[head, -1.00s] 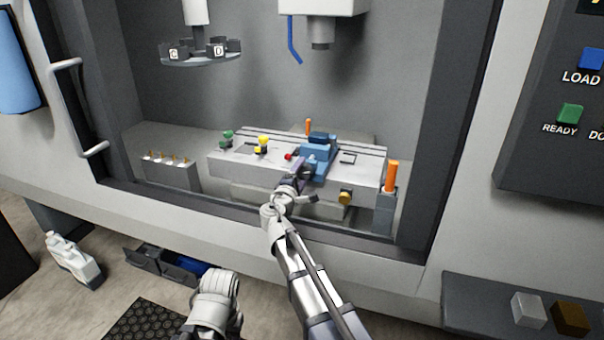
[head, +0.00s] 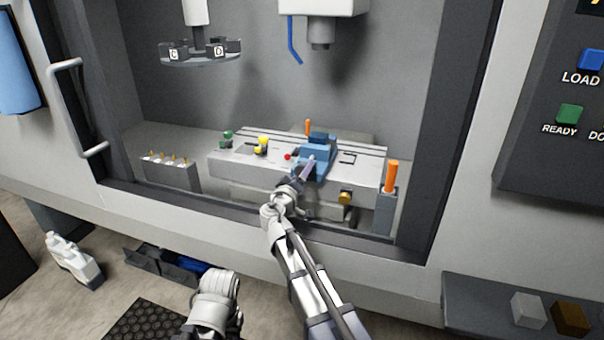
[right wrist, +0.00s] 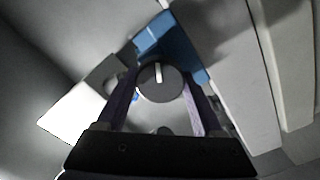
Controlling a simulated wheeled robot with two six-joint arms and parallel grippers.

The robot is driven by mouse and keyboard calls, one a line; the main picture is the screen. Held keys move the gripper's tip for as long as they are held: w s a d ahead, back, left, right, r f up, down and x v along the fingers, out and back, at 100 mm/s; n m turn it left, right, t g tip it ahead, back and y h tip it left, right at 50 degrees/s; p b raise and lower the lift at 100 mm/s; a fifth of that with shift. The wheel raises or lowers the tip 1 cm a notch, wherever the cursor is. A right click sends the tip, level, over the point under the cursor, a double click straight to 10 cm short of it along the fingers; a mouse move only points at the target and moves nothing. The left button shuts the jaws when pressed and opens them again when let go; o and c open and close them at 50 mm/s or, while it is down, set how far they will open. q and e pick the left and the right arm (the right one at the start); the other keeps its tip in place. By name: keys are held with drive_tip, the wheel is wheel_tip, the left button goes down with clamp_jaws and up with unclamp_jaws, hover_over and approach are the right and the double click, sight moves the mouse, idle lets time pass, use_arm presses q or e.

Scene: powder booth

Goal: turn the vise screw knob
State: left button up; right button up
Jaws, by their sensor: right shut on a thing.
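The blue vise (head: 322,146) sits on the slotted machine table, and part of it shows in the right wrist view (right wrist: 178,45). Its screw knob (right wrist: 160,84) is a round dark grey disc with a pale line pointing roughly up in the right wrist view. My right gripper (head: 309,166) reaches to the front of the vise. Its two purple fingers stand on either side of the knob and are shut on it. In the head view the knob is small and largely hidden by the fingers. My left gripper's fingers do not show.
The machine table (head: 235,160) carries yellow, green and red small parts left of the vise. An orange-handled tool (head: 391,176) stands in a holder at the right. A rack (head: 170,172) stands at the left, and the spindle (head: 320,32) hangs above.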

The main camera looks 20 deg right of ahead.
drive_tip(key=shift+s+m, duration=0.1)
drive_tip(key=shift+m, duration=0.6)
drive_tip(key=shift+m, duration=0.3)
drive_tip(key=o, duration=1.4)
drive_tip(key=shift+v, duration=3.9)
